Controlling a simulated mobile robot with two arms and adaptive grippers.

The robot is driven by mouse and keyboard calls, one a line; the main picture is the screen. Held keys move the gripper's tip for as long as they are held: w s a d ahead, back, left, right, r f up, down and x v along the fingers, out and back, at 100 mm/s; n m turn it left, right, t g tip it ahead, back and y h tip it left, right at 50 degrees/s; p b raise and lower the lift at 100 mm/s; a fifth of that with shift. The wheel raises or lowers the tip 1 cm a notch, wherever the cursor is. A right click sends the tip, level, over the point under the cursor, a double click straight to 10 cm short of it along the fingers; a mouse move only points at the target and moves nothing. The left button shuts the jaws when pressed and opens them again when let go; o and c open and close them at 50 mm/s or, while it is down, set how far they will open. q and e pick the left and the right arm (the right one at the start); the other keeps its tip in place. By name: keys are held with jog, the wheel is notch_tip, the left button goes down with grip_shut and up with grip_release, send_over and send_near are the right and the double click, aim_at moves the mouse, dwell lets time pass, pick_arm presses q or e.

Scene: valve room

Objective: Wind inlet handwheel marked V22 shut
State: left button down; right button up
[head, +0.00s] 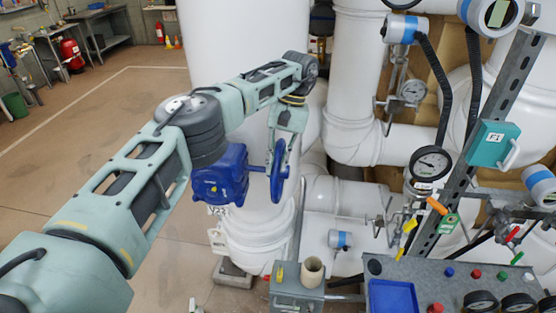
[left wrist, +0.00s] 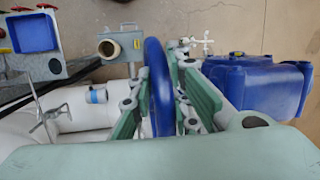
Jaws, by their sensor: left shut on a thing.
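A blue handwheel (head: 278,172) stands nearly edge-on at the right of a blue valve body (head: 221,174). A white tag (head: 217,210) hangs under the body; it starts with V2, but I cannot surely read its last digit. My left gripper (head: 277,146) reaches the wheel from above and is shut on its rim. In the left wrist view the blue rim (left wrist: 157,88) runs between the green fingers, with the blue body (left wrist: 255,85) to the right. The wheel's hub is mostly hidden there. My right gripper is not in view.
A grey panel (head: 345,288) with a blue tray (head: 392,297), knobs and gauges stands in front at right. White pipes (head: 345,190) and a slotted steel post (head: 487,130) crowd the right side. The floor (head: 110,120) at left is mostly clear.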

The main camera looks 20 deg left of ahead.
pick_arm(q)
jog(key=c, duration=1.7)
grip_release()
jog(key=shift+a+r, duration=0.1)
jog(key=shift+a, duration=0.05)
jog(key=shift+o, duration=0.2)
notch_tip(320, 180, up, 10)
